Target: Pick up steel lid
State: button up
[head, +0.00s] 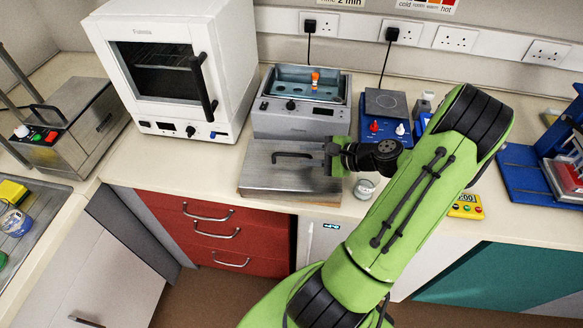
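The steel lid (270,178) lies flat on the bench in front of the grey water bath (298,122). A dark bar handle (292,155) runs across its top. My gripper (329,158) is at the right end of the lid, level with the handle and just to the right of it. It looks apart from the handle. The fingers are small and dark here, and I cannot tell whether they are open or shut. My gripper and arm hide part of the lid's right edge.
The water bath is open, with an orange-capped tube (315,79) in it. A white oven (160,70) stands to the left. A blue hotplate stirrer (373,132) stands behind my wrist. A small glass jar (364,188) is right of the lid. Bare bench lies left of the lid.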

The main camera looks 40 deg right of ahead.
aim_at(294, 155)
jog(key=x, duration=0.5)
jog(key=shift+w+a, duration=0.25)
jog(key=shift+s, duration=0.1)
jog(key=shift+c, duration=0.4)
grip_shut()
dwell(0.5)
